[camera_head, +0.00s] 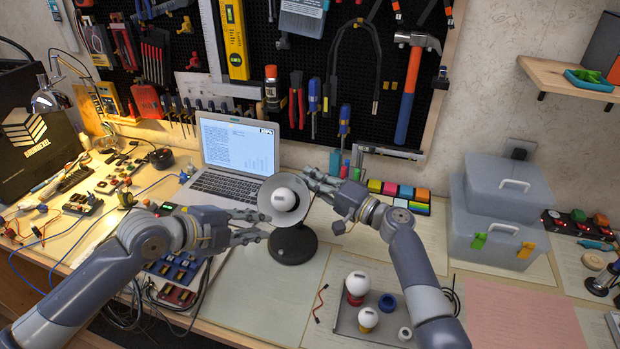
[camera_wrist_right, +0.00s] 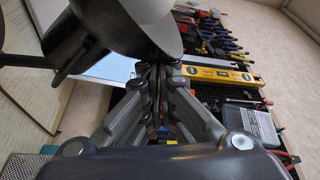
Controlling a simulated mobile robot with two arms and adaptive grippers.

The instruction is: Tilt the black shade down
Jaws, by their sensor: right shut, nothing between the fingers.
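The lamp's black shade (camera_head: 309,198) is at the middle of the head view, its open side facing the camera with a white bulb (camera_head: 284,199) inside. The shade stands on a round black base (camera_head: 293,245). My right gripper (camera_head: 307,177) is shut and empty at the upper right rim of the shade. In the right wrist view the shade (camera_wrist_right: 95,30) fills the upper left, close to the closed fingertips (camera_wrist_right: 158,68); I cannot tell whether they touch. My left gripper (camera_head: 266,225) is open, its fingers spread at the left of the lamp, below the shade.
An open laptop (camera_head: 236,150) stands behind the lamp. A tray (camera_head: 343,320) with bulbs is at front right, and clear bins (camera_head: 500,225) stand further right. Coloured blocks (camera_head: 405,192) lie behind my right arm. The pegboard (camera_head: 350,95) with tools rises behind. Electronics clutter the left.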

